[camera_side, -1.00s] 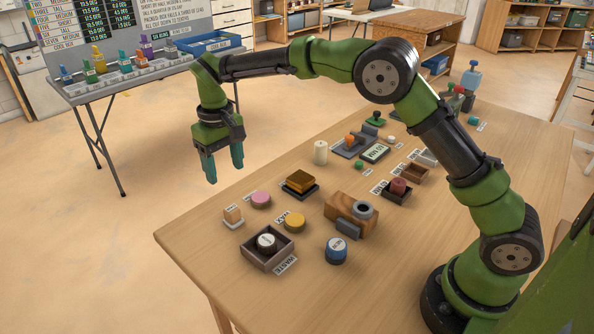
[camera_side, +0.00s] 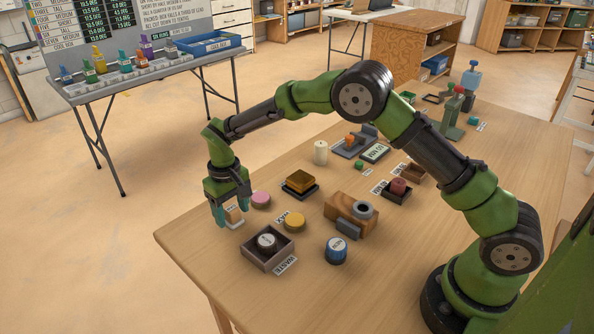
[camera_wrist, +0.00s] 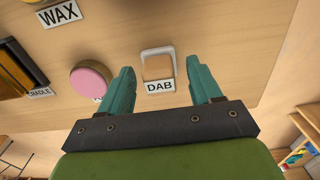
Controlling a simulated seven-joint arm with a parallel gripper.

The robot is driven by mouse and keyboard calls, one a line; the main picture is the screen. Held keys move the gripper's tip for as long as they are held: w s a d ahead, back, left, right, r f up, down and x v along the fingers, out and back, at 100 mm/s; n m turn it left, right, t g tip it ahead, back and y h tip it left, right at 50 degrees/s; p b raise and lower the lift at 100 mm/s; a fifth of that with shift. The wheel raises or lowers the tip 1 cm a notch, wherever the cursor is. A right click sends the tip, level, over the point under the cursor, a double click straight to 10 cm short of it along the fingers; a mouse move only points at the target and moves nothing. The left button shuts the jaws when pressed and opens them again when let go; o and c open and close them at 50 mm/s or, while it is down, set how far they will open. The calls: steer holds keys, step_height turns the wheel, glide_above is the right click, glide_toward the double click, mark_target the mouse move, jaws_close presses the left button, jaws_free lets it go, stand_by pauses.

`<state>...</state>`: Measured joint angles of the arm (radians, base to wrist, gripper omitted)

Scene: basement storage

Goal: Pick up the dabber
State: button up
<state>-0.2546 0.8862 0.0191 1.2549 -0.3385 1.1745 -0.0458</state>
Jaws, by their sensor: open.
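The dabber (camera_side: 234,215) is a small tan block with a pale base at the near left of the table. In the wrist view it is a tan block (camera_wrist: 158,66) on a white-edged base, with a DAB label (camera_wrist: 160,87) in front. My gripper (camera_side: 231,211) is open and lowered at the dabber, with its teal fingers on either side of it. In the wrist view the dabber shows between the fingertips, with a gap to each finger. I cannot tell how far the fingertips are above the table. In the side view the fingers partly hide the dabber.
A pink round pad (camera_side: 261,200) stands close to the right of the dabber. The dark waste box (camera_side: 286,257) holds a round dark piece with a white top. A yellow puck (camera_side: 294,222), a blue-sided puck (camera_side: 336,253) and a wooden block (camera_side: 341,210) stand farther right. The table's left edge is near.

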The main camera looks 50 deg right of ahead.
mark_target(231, 208)
steer(key=shift+c, duration=0.2)
steer(key=c, duration=1)
steer(key=shift+r, duration=0.1)
step_height(231, 208, up, 10)
steer(key=shift+f, duration=0.1)
steer(key=o, duration=0.3)
steer(key=shift+c, duration=1)
